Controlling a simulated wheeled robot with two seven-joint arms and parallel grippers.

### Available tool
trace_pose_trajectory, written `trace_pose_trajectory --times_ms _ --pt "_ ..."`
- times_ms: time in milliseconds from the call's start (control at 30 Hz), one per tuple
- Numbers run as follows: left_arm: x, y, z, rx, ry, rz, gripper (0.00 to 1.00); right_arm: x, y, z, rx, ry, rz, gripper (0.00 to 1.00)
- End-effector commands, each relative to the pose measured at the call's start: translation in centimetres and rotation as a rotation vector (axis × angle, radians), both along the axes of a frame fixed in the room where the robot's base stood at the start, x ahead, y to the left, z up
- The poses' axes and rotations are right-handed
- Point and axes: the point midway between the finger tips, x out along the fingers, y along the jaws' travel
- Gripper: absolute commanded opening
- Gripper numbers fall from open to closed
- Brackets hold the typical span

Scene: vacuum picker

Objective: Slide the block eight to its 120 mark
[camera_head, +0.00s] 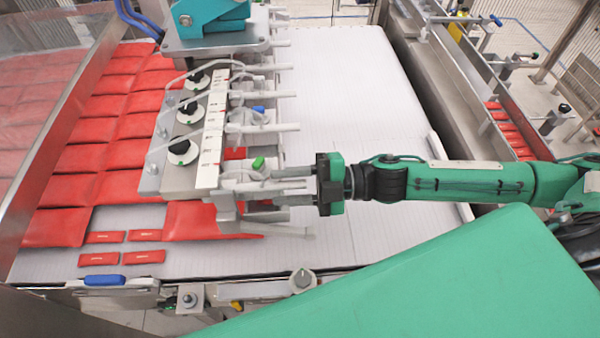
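A vacuum picker head hangs over the conveyor, with a row of pale grey blocks (262,128) along its right side. Their numbers are too small to read, so I cannot tell which is block eight. A white scale strip (211,143) with small marks runs beside them; the 120 mark is not legible. My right gripper (290,186) reaches in from the right, level with the blocks at the near end. Its pale fingers blend with the grey parts there, so whether they are open or shut on a block is unclear. My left gripper is out of view.
Red pouches (110,130) lie on the conveyor left of and under the picker. The white belt (345,90) to the right is bare. A green knob (258,163) and a blue knob (258,109) stick up among the blocks. Black dials sit on the picker plate.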

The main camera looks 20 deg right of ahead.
Motion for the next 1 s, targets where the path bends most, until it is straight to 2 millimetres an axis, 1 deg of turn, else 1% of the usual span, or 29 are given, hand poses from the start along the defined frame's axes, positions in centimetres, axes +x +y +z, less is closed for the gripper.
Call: trace_pose_trajectory --times_ms 133,267,600,800,1000 --pt "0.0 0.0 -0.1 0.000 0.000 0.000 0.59 0.0 -0.2 0.0 -0.001 -0.001 -0.001 0.38" --pt "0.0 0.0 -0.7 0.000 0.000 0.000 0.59 -0.2 -1.0 -0.3 -0.002 -0.001 -0.002 0.38" --pt "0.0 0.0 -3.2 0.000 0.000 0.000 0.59 -1.7 -5.7 -0.5 -0.005 0.002 -0.001 0.38" --pt "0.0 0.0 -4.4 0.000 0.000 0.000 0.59 -2.5 -8.3 -0.4 -0.006 0.004 -0.001 0.38" --pt "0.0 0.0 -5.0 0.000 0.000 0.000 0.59 -3.2 -10.7 -0.3 -0.005 0.004 0.000 0.38"
